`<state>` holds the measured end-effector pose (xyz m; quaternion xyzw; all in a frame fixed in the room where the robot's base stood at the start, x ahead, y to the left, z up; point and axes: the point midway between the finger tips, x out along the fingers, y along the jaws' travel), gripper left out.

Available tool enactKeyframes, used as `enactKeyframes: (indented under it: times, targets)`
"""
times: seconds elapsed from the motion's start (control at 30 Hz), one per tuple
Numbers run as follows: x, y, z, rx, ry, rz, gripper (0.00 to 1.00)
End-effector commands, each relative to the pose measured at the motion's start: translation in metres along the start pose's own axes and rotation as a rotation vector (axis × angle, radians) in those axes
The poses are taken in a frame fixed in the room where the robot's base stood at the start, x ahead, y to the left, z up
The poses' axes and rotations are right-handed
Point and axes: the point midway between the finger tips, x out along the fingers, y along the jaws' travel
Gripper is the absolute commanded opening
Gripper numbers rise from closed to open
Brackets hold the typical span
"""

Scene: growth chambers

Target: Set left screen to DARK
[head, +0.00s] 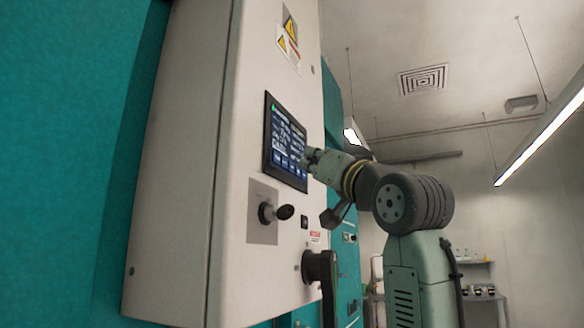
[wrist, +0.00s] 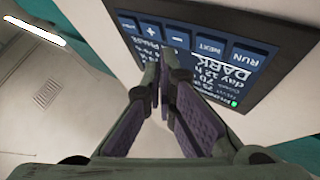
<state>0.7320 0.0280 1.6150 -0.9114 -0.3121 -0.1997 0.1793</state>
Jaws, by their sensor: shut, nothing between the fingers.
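The screen (head: 286,141) is a dark touch panel with a black frame on the front of a white cabinet. In the wrist view the screen (wrist: 262,85) appears turned over, with large text reading DARK and smaller lines such as "day 12 h". A row of blue buttons runs along one edge, including RUN (wrist: 243,57), NEXT (wrist: 210,47), minus and plus. My gripper (head: 310,156) is shut and empty at the screen's lower right side. In the wrist view my gripper's tips (wrist: 168,62) overlap the button row near minus and plus; I cannot tell whether they touch.
The white cabinet (head: 180,150) has a rotary handle (head: 275,212) below the screen and a black lever (head: 322,275) lower down. Warning labels (head: 289,38) are above. A teal chamber wall (head: 65,150) is at left. Shelves (head: 480,295) stand far back right; room between looks open.

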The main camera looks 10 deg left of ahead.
Motion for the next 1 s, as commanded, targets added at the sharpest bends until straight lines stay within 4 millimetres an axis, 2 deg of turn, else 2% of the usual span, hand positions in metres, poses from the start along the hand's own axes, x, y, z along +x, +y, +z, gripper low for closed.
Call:
enactKeyframes:
  times: [0.27,0.73,1.0]
  targets:
    - [-0.002,0.001,-0.001,0.0,0.0,0.001,0.0]
    - [-0.031,0.023,-0.023,-0.001,0.002,0.001,0.0]
    - [-0.035,0.025,-0.025,0.0,0.0,0.0,0.0]
